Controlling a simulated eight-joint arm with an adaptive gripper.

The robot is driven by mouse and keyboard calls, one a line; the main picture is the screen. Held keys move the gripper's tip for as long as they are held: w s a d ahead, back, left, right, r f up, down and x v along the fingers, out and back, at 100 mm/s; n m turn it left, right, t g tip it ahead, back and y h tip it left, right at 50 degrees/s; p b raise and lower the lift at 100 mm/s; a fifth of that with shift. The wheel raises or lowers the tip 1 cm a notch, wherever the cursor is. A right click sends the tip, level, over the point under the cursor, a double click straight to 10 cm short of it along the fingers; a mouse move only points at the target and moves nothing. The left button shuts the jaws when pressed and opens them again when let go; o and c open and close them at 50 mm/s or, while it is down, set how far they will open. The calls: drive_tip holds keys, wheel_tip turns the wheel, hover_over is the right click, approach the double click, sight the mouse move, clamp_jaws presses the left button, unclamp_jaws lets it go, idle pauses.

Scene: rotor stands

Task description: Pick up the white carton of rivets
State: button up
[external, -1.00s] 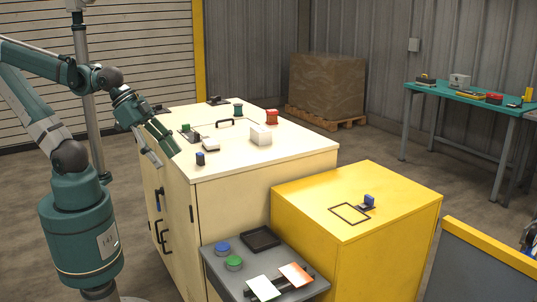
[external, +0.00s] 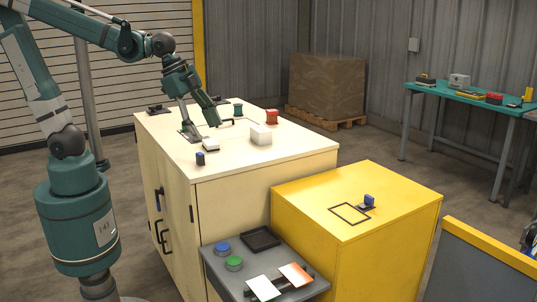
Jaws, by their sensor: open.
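A white box-shaped carton (external: 261,135) stands upright on the cream cabinet top (external: 240,160), right of its middle. No label can be read on it at this size. My gripper (external: 203,129) is open, with its two fingers spread and pointing down over the left part of the cabinet top. It is to the left of the carton and apart from it, with nothing seen between the fingers. Whether the fingertips touch the top or anything on it, I cannot tell.
A low white-topped item (external: 211,145) and a small dark cylinder (external: 200,158) lie near my gripper. A red item (external: 271,117) and a green spool (external: 238,109) stand behind the carton. The cabinet top in front of the carton is clear.

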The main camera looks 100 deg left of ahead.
drive_tip(key=w+a+r+m+g+p, duration=0.1)
drive_tip(key=w+a+r+m+p, duration=0.15)
drive_tip(key=w+a, duration=0.4)
drive_tip(key=m+g+p, duration=0.3)
drive_tip(key=m+p, duration=0.1)
drive_tip(key=p, duration=0.7)
hover_over(261, 129)
drive_tip(key=shift+h, duration=0.4)
wheel_tip(261, 129, down, 9)
drive_tip(key=shift+d, duration=0.15)
drive_tip(key=shift+s+a+f+m+g, duration=0.15)
drive_tip(key=shift+a+f+m+g, duration=0.1)
drive_tip(key=shift+a+g, duration=0.1)
drive_tip(key=shift+f, duration=0.1)
drive_tip(key=shift+f, duration=1.2)
drive_tip(key=shift+f, duration=0.15)
drive_tip(key=shift+a+f+p, duration=0.1)
drive_tip(key=shift+f+p, duration=0.2)
drive_tip(key=shift+f, duration=2.15)
